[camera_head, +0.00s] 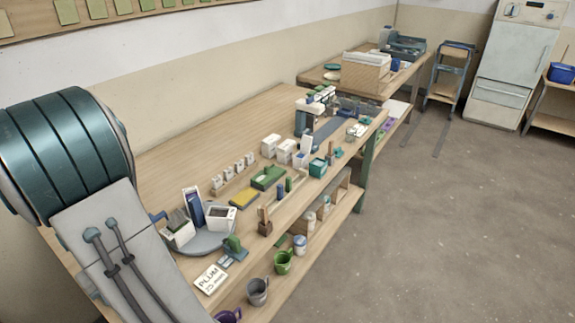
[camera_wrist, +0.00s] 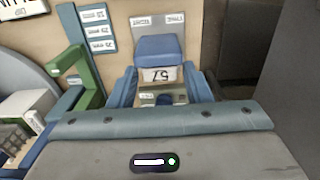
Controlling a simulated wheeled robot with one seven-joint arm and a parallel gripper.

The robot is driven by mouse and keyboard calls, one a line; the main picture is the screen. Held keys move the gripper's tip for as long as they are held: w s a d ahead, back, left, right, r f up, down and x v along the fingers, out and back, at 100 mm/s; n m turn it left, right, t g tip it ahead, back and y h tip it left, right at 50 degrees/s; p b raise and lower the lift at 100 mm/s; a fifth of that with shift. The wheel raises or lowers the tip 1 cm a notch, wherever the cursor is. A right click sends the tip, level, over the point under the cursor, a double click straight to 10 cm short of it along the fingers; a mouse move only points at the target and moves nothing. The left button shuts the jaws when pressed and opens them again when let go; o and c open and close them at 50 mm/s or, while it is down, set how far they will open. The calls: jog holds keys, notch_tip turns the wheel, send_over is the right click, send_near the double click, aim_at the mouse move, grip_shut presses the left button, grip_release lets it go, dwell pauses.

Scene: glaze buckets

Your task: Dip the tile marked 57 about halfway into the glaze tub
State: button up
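In the wrist view the tile marked 57 (camera_wrist: 160,75) shows a pale face with its number upside down, below a blue block (camera_wrist: 158,48). My gripper (camera_wrist: 160,70) has one blue finger on each side of it, the tips close to the block's lower corners. Whether they press on it is unclear. A small pale plate with a dark shape lies between the fingers. In the head view my arm hides the gripper and this tile. I cannot tell which container is the glaze tub; a white open-topped box (camera_head: 220,217) stands on a grey round stand (camera_head: 208,243).
A green upright piece (camera_wrist: 84,72) and a blue label strip (camera_wrist: 97,32) are close left of the fingers. A PLUM sign (camera_head: 210,280) lies near the bench front. Mugs, including a green one (camera_head: 283,262), sit along the lower shelf. The floor right of the bench is clear.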

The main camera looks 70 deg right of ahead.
jog(key=c, duration=0.7)
jog(key=shift+o, duration=0.2)
jog(key=shift+r+p, duration=2.75)
jog(key=shift+r, duration=1.05)
jog(key=shift+r, duration=0.1)
